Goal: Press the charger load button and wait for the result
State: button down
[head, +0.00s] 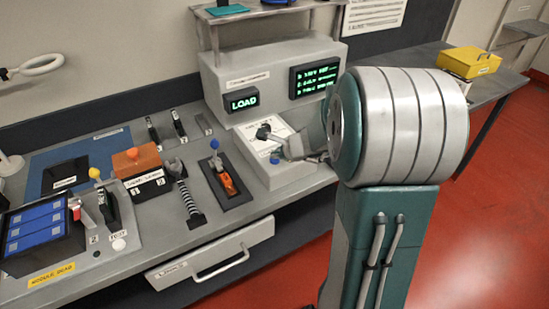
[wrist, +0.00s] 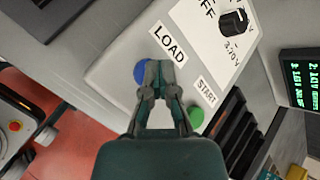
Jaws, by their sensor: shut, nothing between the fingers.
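The grey charger (head: 262,64) stands on the bench with a green "LOAD" display (head: 241,100) and a second display with several lines of text (head: 316,79). On its front panel are a black knob (head: 264,132) and a blue button (head: 275,159). In the wrist view the blue button (wrist: 140,74) sits beside the LOAD label (wrist: 168,46), and a green button (wrist: 195,117) sits beside the START label. My gripper (wrist: 159,66) is shut and empty. Its fingertips overlap the blue button's right side; I cannot tell whether they touch it.
An orange block (head: 137,160), levers and a blue-celled module (head: 38,228) fill the bench to the left. A drawer with a handle (head: 210,254) juts out below the bench front. A yellow box (head: 470,61) stands at the far right. Red floor lies open on the right.

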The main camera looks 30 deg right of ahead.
jog(key=shift+r, duration=0.8)
jog(key=shift+r, duration=0.1)
jog(key=shift+r, duration=2.4)
jog(key=s+a+r+n+g, duration=0.1)
jog(key=s+a+r+n, duration=0.2)
jog(key=s+a+n, duration=0.3)
jog(key=s+a+r+n+g, duration=0.1)
jog(key=s+a+r+n, duration=0.2)
jog(key=s+a+n, duration=0.3)
jog(key=s+a+n+g+h, duration=0.1)
jog(key=s+a+n+h, duration=0.1)
jog(key=s+n, duration=1)
jog(key=shift+s+a, duration=0.35)
jog(key=shift+s, duration=0.2)
